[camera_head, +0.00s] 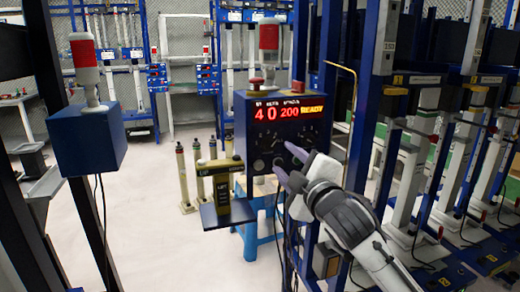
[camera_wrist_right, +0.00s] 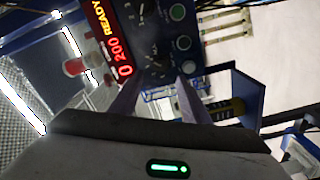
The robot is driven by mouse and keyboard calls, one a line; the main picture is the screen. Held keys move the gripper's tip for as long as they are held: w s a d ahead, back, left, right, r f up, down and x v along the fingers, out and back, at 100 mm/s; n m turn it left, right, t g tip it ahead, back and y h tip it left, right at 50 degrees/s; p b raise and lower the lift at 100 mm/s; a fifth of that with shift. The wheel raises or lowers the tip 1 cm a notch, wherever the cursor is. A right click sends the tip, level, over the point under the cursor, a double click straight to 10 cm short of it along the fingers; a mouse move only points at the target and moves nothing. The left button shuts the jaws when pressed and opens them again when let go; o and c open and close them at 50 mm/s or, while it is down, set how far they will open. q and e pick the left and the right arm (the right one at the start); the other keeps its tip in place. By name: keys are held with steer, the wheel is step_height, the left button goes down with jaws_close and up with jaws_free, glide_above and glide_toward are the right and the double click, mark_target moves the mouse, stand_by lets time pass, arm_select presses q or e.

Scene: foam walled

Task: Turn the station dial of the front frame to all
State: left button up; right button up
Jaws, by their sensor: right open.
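The blue control box (camera_head: 246,128) of the front frame stands at the middle of the head view. Its red display (camera_head: 288,110) reads 40, 200 and READY. Small dials with pale markings sit below the display; their settings are too small to read. In the right wrist view the box face (camera_wrist_right: 163,40) appears turned sideways, with a dial (camera_wrist_right: 154,66) just beyond my fingers. My right gripper (camera_head: 284,160) is open in front of the lower right of the panel, its fingers apart and nothing visible between them. Contact with a dial cannot be told. My left gripper is out of view.
A small dark shelf (camera_head: 228,214) with a yellow and black device (camera_head: 222,186) is left of the box. A red-topped lamp (camera_head: 268,36) stands above it. Another blue box (camera_head: 88,138) is at left. Test frames line the right; pale floor (camera_head: 160,240) is open at left.

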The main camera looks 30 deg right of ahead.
mark_target(270, 147)
steer(key=x, duration=0.9)
steer(key=shift+w+a, duration=0.1)
steer(key=c, duration=1.1)
